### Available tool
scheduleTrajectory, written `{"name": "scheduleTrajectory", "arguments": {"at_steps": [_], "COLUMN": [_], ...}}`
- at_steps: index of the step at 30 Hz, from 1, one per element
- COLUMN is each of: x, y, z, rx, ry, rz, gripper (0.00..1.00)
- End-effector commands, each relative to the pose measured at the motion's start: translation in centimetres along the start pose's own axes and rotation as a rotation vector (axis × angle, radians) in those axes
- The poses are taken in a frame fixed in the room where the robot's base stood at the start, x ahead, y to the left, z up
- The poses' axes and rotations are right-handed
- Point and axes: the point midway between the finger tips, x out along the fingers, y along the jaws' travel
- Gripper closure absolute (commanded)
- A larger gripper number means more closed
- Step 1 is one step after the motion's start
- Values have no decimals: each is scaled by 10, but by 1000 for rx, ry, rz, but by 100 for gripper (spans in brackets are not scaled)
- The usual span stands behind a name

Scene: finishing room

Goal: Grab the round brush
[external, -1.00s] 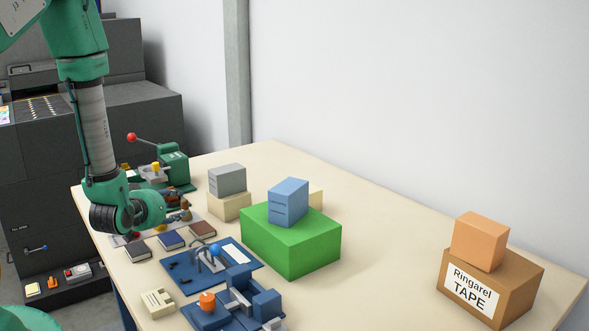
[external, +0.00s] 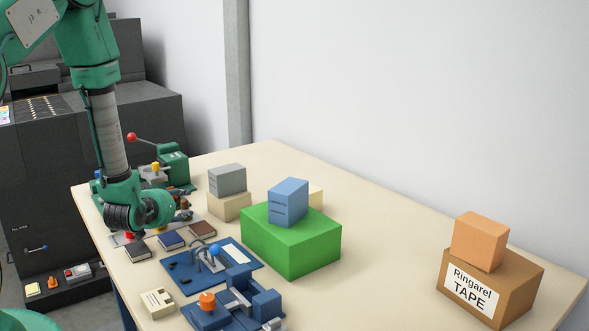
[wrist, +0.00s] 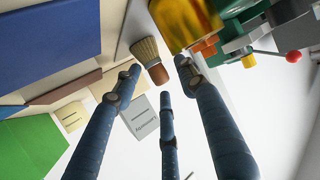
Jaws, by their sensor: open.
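The round brush (wrist: 147,55) shows in the wrist view, with tan bristles at the top and a reddish-brown part below. My gripper (wrist: 160,78) has three blue-grey fingers spread apart, with nothing held between them. The brush's brown end appears close to the gap between the fingertips; I cannot tell if it touches any of them. In the external view my gripper (external: 131,236) is low over the table's left end, above the small tools. I cannot pick out the brush for sure there.
A gold glossy object (wrist: 186,18) is close beside the brush. Dark, blue and brown booklets (external: 171,240) lie by my gripper. A green press with a red-knobbed lever (external: 172,166) stands behind. A green box (external: 290,248) is to the right. The table's right middle is clear.

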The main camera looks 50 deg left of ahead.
Motion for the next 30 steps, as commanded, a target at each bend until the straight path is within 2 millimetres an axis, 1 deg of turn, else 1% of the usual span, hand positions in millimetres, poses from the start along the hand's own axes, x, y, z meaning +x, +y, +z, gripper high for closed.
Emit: {"name": "scheduleTrajectory", "arguments": {"at_steps": [5,6,8,9,11,12,24,30], "x": [0,0,0,0,0,0,0,-2], "y": [0,0,0,0,0,0,0,1], "z": [0,0,0,0,0,0,0,-4], "rx": [0,0,0,0,0,0,0,0], "ry": [0,0,0,0,0,0,-1,0], "rz": [0,0,0,0,0,0,0,0], "gripper": [59,61,73,80,92,100,100,100]}}
